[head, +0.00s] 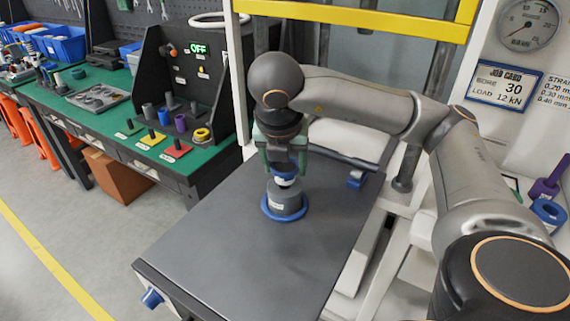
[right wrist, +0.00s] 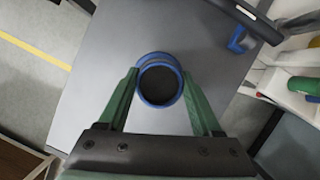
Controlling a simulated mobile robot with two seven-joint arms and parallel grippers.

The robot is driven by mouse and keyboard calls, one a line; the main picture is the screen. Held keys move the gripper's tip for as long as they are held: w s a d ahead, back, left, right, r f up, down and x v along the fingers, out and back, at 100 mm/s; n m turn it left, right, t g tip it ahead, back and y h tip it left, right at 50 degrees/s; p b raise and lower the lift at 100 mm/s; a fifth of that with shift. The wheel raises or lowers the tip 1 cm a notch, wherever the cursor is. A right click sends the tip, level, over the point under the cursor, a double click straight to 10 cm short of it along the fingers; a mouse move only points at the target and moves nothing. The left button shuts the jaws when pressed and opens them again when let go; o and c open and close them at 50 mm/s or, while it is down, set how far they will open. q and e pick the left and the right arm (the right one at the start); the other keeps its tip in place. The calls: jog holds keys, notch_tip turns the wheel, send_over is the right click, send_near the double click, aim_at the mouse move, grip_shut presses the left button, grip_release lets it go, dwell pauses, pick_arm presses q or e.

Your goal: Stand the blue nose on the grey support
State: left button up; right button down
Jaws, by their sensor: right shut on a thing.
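My right gripper (head: 284,165) points down over the dark grey table top, its green fingers shut on the blue nose (head: 285,173). In the right wrist view the blue nose (right wrist: 141,72) shows as a round blue rim with a dark middle, between the two green fingers (right wrist: 160,84). The grey support (head: 286,195) is a short grey cylinder with a pale label, standing upright in a flat blue ring (head: 268,211). The nose is right above the support and looks roughly lined up with it. I cannot tell whether they touch. My left gripper is not in view.
The table top (head: 220,235) is clear around the support. A blue clamp-like part (head: 356,180) sits at its right edge. A green bench (head: 125,138) with coloured pads and small cylinders stands to the left. A purple part (head: 543,190) and another blue ring (head: 548,212) are at far right.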

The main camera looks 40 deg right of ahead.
dwell(0.3)
jog(key=shift+f+b, duration=0.45)
jog(key=shift+f, duration=0.15)
dwell(0.7)
jog(key=shift+c, duration=1.9)
grip_release()
jog(key=o, duration=0.4)
